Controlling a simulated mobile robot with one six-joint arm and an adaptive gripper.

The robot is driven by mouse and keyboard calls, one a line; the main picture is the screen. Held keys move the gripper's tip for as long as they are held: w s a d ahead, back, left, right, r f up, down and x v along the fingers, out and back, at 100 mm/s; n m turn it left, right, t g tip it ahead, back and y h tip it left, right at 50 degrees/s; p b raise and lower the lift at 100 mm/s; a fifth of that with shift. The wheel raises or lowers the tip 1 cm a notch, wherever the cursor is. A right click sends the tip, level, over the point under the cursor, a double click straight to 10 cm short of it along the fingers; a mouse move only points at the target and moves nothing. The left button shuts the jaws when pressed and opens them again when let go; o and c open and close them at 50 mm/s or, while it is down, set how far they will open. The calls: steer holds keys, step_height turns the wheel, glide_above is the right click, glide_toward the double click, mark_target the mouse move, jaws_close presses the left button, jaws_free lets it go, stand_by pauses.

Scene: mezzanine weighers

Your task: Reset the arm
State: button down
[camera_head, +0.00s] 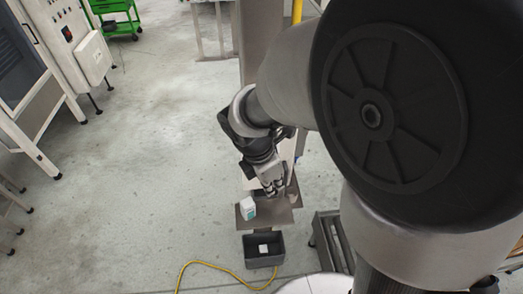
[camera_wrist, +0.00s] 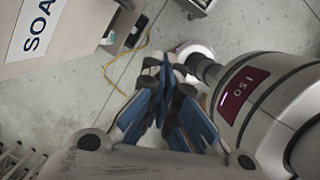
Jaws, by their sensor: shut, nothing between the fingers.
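My gripper (camera_head: 273,189) hangs at the end of my arm in the middle of the head view, pointing down over a small brownish platform (camera_head: 280,216). It is shut and empty. In the wrist view its dark fingers with blue parts (camera_wrist: 168,78) come together near the middle. A white bottle with a teal label (camera_head: 247,208) stands on the platform, just left of and apart from my fingers. My arm hides part of the stand behind the platform.
A dark grey bin (camera_head: 263,261) with a small white item inside stands on the floor below the platform. A yellow cable (camera_head: 200,263) curves beside it. A roller stand (camera_head: 330,243) is at right. White machine frames (camera_head: 38,150) line the left; the floor between is clear.

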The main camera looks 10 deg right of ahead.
steer(key=s+d+f+m+t+y+b, duration=0.1)
steer(key=s+f+m+b, duration=0.5)
steer(key=b, duration=0.9)
steer(key=s+d+f+m+t+y+b, duration=0.1)
steer(key=s+f+m+t+b, duration=0.1)
steer(key=s+f+m+b, duration=0.5)
step_height(320, 180, down, 4)
steer(key=m+b, duration=0.8)
steer(key=shift+s+d+f+t+y+b, duration=0.15)
steer(key=shift+t+y+b, duration=0.15)
steer(key=shift+t+b, duration=0.1)
